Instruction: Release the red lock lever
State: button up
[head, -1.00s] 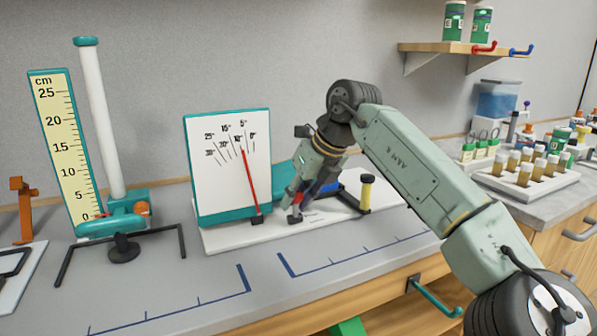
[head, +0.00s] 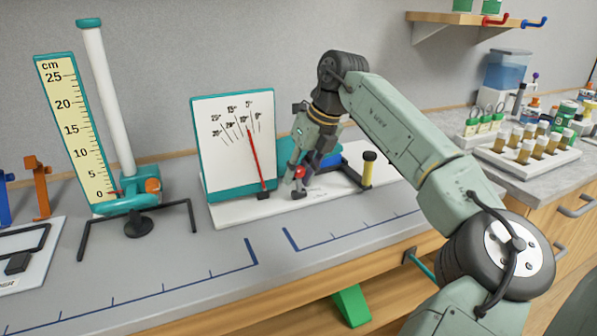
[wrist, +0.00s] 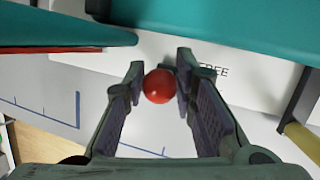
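The red lock lever shows as a round red ball knob (wrist: 158,86) in the wrist view; its lower part is hidden. In the head view the knob (head: 300,172) is small, above the white base board of the angle gauge. My gripper (wrist: 160,75) is open, with one finger on each side of the knob. A gap shows on the right side of the knob; on the left I cannot tell whether the finger touches it. The gripper also shows in the head view (head: 298,182), pointing down at the board. Printed letters "FREE" (wrist: 214,71) lie beside the right fingertip.
The gauge panel (head: 222,130) with a red needle stands just left of my gripper. The bench front with blue line marks (head: 340,235) is clear.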

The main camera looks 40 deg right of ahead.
jog(key=o, duration=0.4)
jog(key=v, duration=1.2)
dwell(0.4)
